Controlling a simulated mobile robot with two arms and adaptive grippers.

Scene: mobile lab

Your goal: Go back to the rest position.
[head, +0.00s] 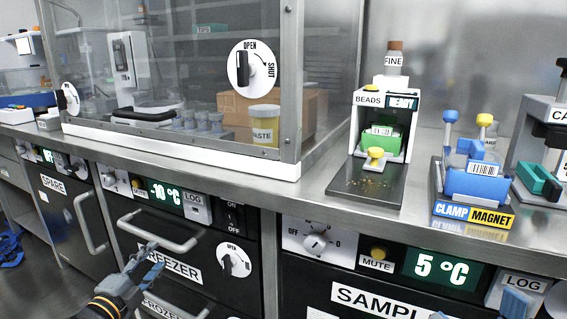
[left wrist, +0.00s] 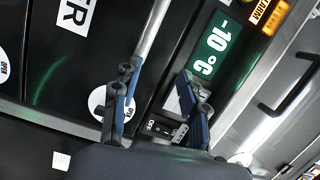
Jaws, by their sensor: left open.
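My left gripper (head: 152,262) is in front of the freezer drawer (head: 190,285), near its bar handle (head: 160,238). Its two blue-grey fingers are apart and nothing shows between them. In the left wrist view the open left gripper (left wrist: 157,80) faces the freezer front, with the handle bar (left wrist: 152,28) beyond the fingers. Whether a finger touches the handle I cannot tell. Blue parts, probably tips of my right gripper (head: 480,308), show at the bottom right edge; most of it is out of frame.
The steel counter (head: 310,205) runs above the cabinets. On it stand a glass-fronted hood (head: 180,80), a bead dispenser (head: 380,120), a blue clamp magnet (head: 475,180) and a grey device (head: 545,140). The freezer's round knob (head: 235,260) and display (head: 165,192) are near my left gripper.

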